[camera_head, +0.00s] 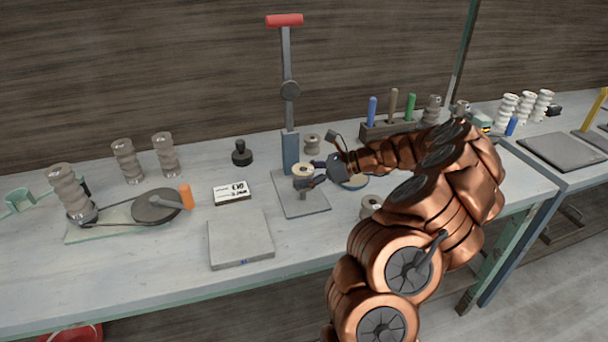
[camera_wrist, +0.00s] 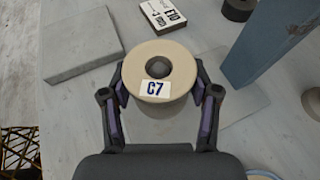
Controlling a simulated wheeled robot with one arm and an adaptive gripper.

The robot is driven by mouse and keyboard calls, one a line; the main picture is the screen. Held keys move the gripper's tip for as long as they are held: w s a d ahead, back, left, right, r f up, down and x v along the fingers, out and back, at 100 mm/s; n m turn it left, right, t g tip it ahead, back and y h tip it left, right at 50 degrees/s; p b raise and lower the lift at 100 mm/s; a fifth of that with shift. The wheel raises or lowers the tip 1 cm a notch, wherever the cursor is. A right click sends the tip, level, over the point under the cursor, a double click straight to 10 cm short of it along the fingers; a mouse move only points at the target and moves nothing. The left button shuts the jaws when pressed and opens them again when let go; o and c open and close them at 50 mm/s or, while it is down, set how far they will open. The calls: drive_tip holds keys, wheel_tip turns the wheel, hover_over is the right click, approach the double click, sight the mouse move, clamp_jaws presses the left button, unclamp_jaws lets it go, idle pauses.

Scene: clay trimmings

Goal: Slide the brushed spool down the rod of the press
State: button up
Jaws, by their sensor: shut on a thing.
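My gripper (camera_head: 318,172) is shut on a cream spool (camera_head: 302,169) with a white "C7" label on its top face. In the wrist view the fingers of my gripper (camera_wrist: 160,98) pinch the spool (camera_wrist: 145,60) from both sides. A dark round centre shows in the spool's top; I cannot tell whether it is a rod end or the bore. The press (camera_head: 290,150) has a blue post, a tall lever with a red handle and a grey base plate. The spool is above this plate, beside the post (camera_wrist: 265,45). The rod is not clearly seen.
A grey spool (camera_head: 312,144) stands behind the press and another (camera_head: 371,204) near my arm. A grey slab (camera_head: 240,238), a labelled box (camera_head: 231,193) and a black knob (camera_head: 241,154) are left of the press. A tool rack (camera_head: 390,128) stands behind.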

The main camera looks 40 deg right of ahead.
sight(305, 199)
drive_tip(key=shift+f+b, duration=0.6)
drive_tip(key=shift+f, duration=1.75)
drive_tip(key=o, duration=1.4)
drive_tip(key=shift+o, duration=0.2)
drive_tip(key=shift+s+d, duration=0.1)
drive_tip(key=v, duration=1.1)
drive_tip(key=shift+s+d+r, duration=0.15)
drive_tip(key=shift+s+d, duration=0.05)
drive_tip(key=shift+d, duration=0.1)
